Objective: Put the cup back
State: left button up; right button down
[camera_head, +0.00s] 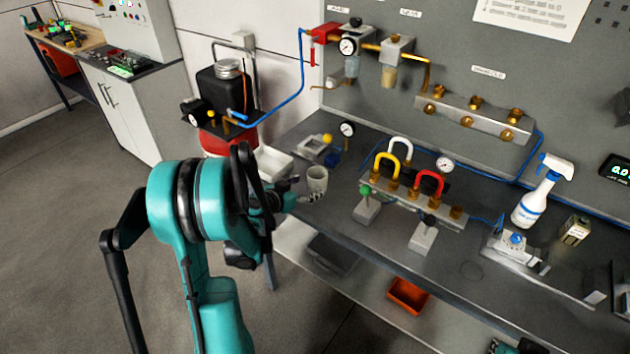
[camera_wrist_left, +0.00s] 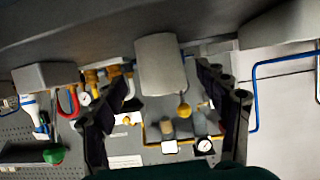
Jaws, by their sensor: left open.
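The cup (camera_head: 317,179) is pale grey and stands upright on the dark workbench (camera_head: 395,250), near its left front edge. My left gripper (camera_head: 312,196) is right at the cup on its near side. In the left wrist view, the cup (camera_wrist_left: 162,66) shows inverted between and just beyond the two open black fingers (camera_wrist_left: 164,82). A gap shows on both sides, so the fingers do not grip it. A faint ring mark (camera_head: 472,270) shows on the bare bench top. A small teal and black part of my right arm shows at the bottom edge; its jaws cannot be made out.
A spray bottle (camera_head: 538,195) is farther right. An orange bin (camera_head: 407,295) sits below.

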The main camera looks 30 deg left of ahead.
pick_arm(q)
jog(key=d+v, duration=0.1)
jog(key=v, duration=0.5)
jog(key=s+d+r+g, duration=0.2)
jog(key=s+d, duration=0.1)
jog(key=d, duration=0.5)
jog(key=s+d+r+g, duration=0.2)
jog(key=d, duration=0.5)
jog(key=s+d+g, duration=0.1)
jog(key=s+d, duration=0.2)
jog(key=s, duration=0.3)
jog(key=s+d+r+n+g+y+p, duration=0.1)
jog(key=s+d, duration=0.2)
jog(key=s, duration=0.3)
jog(key=shift+s+d, duration=0.35)
jog(key=shift+s, duration=0.05)
jog(key=shift+r, duration=0.1)
